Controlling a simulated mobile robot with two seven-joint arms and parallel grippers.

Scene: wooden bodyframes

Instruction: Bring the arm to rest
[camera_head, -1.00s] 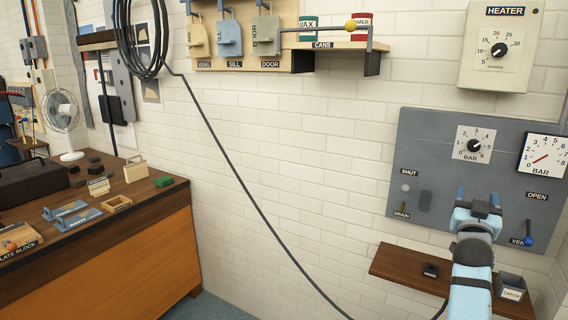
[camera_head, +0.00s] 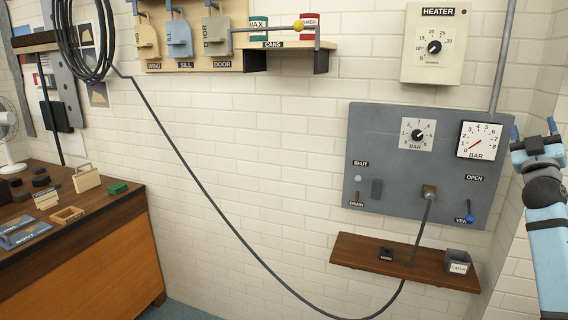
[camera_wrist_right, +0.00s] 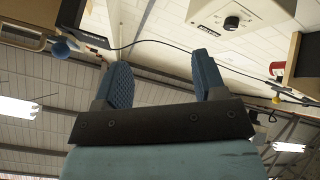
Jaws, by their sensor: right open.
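My right gripper (camera_head: 533,136) is at the right edge of the head view, raised, with its fingers pointing up. It is to the right of the grey gauge panel (camera_head: 365,140) and apart from it. In the right wrist view the two blue fingers (camera_wrist_right: 163,85) are spread with nothing between them. My left gripper is not in view.
A black hose (camera_head: 215,238) hangs from a coil and runs to a fitting (camera_head: 428,191) on the panel. A brown shelf (camera_head: 350,252) below holds a small grey bin (camera_head: 458,262). A wooden workbench (camera_head: 120,240) stands at left. The heater box (camera_head: 434,44) hangs above.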

